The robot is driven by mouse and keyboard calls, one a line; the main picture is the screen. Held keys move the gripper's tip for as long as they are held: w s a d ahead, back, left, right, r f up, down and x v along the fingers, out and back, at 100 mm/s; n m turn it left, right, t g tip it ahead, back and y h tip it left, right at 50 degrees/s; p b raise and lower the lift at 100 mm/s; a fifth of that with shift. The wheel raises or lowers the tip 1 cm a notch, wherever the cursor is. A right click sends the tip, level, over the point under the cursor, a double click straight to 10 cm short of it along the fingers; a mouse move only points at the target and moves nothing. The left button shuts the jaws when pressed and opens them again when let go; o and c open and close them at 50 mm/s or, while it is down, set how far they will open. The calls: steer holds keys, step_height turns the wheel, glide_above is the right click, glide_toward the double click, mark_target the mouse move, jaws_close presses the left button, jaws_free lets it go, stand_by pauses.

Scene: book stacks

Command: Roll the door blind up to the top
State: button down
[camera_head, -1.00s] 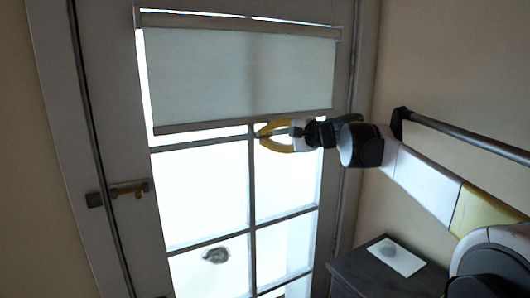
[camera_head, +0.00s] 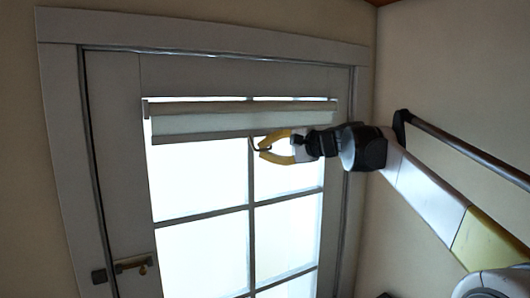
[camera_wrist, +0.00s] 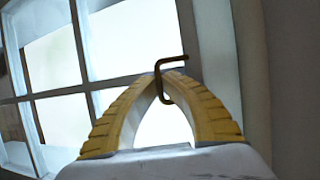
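The door blind (camera_head: 235,122) hangs as a short pale strip below its roller (camera_head: 240,107) near the top of the door's glass. Its bottom bar (camera_head: 195,139) sits just under the roller, and the glass below is uncovered. My gripper (camera_head: 262,148) is at the bar's lower edge, right of its middle. In the wrist view, my gripper's yellow fingertips (camera_wrist: 163,78) come together around a thin brown bent handle (camera_wrist: 159,84), which passes between them. The handle's join to the bar is not clear.
The white-framed glass door (camera_head: 200,217) fills the view's middle, with a brass door handle (camera_head: 135,264) at lower left. The wide door frame (camera_head: 200,32) surrounds the door.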

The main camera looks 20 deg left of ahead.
steer(key=c, duration=1.6)
jaws_free()
steer(key=shift+o, duration=0.2)
steer(key=v, duration=1.2)
steer(key=s+d+f+n+t+h+b, duration=0.1)
steer(key=s+d+f+h+b, duration=0.4)
steer(key=f, duration=2)
steer(key=s+d+f+n+h+b, duration=0.1)
steer(key=s+d+f+h+b, duration=0.4)
steer(key=s+d+f+b, duration=1.1)
steer(key=s+d+f+n+t+h+b, duration=0.1)
steer(key=s+d+f+h+b, duration=0.4)
steer(key=f, duration=3)
steer(key=s+d+n+b, duration=0.1)
steer(key=s+d+b, duration=0.5)
steer(key=b, duration=0.8)
steer(key=shift+s+d+f+t+b, duration=0.3)
steer(key=shift+s+d+b, duration=0.1)
steer(key=shift+d, duration=1.45)
